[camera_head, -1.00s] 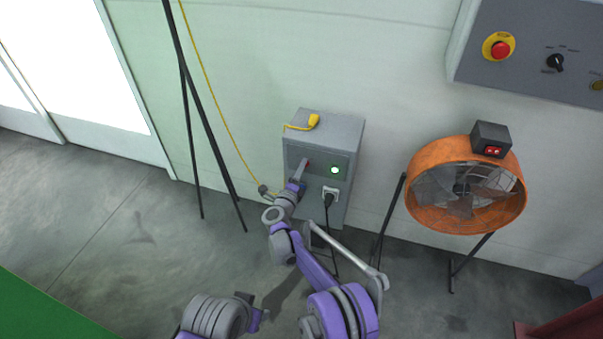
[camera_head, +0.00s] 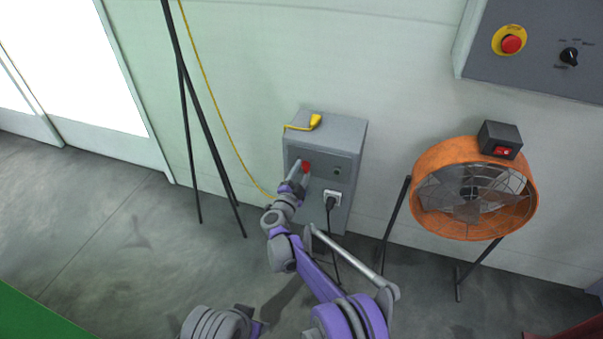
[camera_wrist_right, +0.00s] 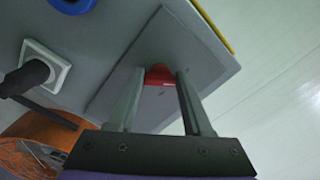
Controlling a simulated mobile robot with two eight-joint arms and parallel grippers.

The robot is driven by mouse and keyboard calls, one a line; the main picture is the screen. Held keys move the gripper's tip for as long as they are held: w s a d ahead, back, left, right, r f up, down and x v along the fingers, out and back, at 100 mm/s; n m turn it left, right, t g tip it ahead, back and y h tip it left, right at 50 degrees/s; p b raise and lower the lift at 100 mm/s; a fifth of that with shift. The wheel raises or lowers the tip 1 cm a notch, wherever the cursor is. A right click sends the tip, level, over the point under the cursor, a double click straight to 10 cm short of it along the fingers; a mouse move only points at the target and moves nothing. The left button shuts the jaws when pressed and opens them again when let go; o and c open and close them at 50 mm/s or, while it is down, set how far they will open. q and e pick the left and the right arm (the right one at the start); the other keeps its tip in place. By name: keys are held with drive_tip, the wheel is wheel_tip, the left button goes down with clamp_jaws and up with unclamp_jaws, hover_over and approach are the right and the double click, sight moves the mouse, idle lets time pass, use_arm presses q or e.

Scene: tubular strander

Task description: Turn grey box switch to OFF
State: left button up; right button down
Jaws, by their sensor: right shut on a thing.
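The grey box (camera_head: 328,128) stands against the wall in the head view. Its red switch (camera_head: 306,166) is on the front panel, and it also shows in the right wrist view (camera_wrist_right: 160,73). My right gripper (camera_head: 302,170) is at the panel, shut on the red switch with one finger on each side of it. The fingers partly hide the switch, and its marked position cannot be read. The round indicator lamp (camera_head: 337,171) right of the switch is dark. My left gripper is out of view.
A black plug (camera_head: 331,200) sits in the socket below the lamp. An orange fan (camera_head: 430,168) stands to the right, dark stand poles (camera_head: 190,115) to the left. A control panel (camera_head: 545,60) hangs upper right.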

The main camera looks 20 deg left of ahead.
drive_tip(key=shift+n, duration=0.8)
drive_tip(key=shift+c, duration=1.6)
unclamp_jaws()
drive_tip(key=shift+s, duration=0.15)
drive_tip(key=s+p, duration=0.1)
drive_tip(key=s, duration=0.9)
drive_tip(key=shift+s+a+p, duration=0.15)
drive_tip(key=shift+s+p, duration=0.15)
